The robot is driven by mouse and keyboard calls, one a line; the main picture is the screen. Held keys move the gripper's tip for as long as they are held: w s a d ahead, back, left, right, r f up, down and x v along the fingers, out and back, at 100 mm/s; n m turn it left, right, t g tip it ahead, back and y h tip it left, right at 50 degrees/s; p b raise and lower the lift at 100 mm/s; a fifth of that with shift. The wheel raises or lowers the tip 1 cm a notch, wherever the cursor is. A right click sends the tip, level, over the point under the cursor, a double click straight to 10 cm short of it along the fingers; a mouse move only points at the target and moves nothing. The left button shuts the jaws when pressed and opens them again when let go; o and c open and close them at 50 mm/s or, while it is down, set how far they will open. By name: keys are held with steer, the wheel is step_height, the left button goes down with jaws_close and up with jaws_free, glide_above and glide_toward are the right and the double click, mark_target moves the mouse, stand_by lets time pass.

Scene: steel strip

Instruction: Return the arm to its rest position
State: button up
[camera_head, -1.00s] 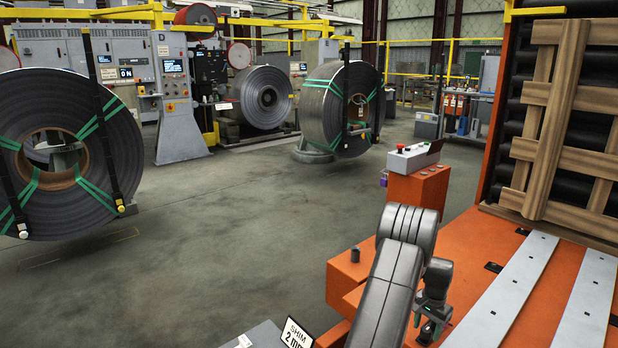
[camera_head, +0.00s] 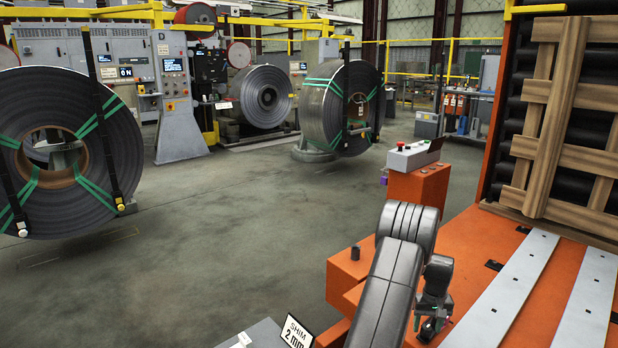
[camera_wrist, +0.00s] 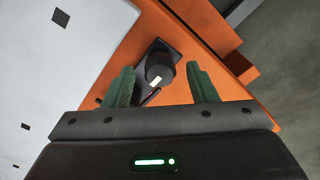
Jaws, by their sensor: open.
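My arm, in dark grey links, rises from the bottom of the head view and bends over the orange machine bed (camera_head: 545,290). The wrist hangs down to the right of the arm, close to the bed; the fingertips are hardly visible there. In the wrist view my gripper (camera_wrist: 162,85) shows its two green fingers spread apart. A dark round part on a black plate (camera_wrist: 160,65) shows beyond and between the fingers, on the orange surface. Nothing is held between the fingers.
A control box (camera_head: 414,155) with a red button stands on an orange pedestal (camera_head: 419,188) beyond my arm. Pale strips (camera_head: 505,290) lie along the bed. A wooden pallet (camera_head: 565,120) leans at the right. A "SHIM 2 mm" sign (camera_head: 297,332) is at the bottom. Open floor (camera_head: 210,240) lies left.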

steer(key=shift+n+b, duration=0.4)
steer(key=shift+n, duration=1.8)
